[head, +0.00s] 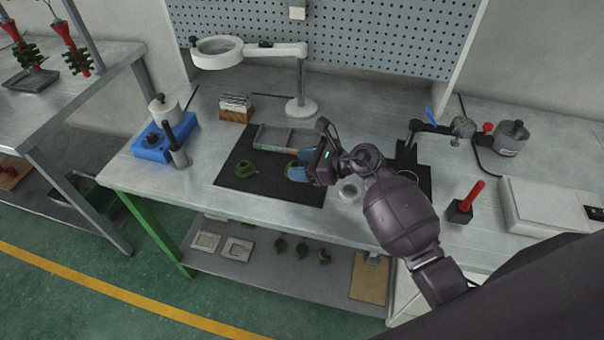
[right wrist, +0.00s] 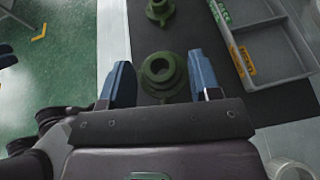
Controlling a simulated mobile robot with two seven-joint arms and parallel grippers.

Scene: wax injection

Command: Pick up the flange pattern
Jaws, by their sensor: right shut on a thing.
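A green flange pattern (right wrist: 163,75), round with a stepped collar and a centre hole, sits between the blue fingers of my right gripper (right wrist: 161,82) in the right wrist view. My right gripper (head: 297,172) is shut on it, low over the black mat (head: 225,183); in the head view the fingers mostly hide the pattern. I cannot tell whether it still touches the mat. A second green pattern (head: 243,169) lies on the mat to the left and also shows at the top of the right wrist view (right wrist: 160,10).
A grey compartment tray (head: 268,138) lies at the mat's back edge. A magnifier lamp (head: 300,108) stands behind. A blue device (head: 152,149) stands left. Several green parts (head: 302,249) lie on the lower shelf.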

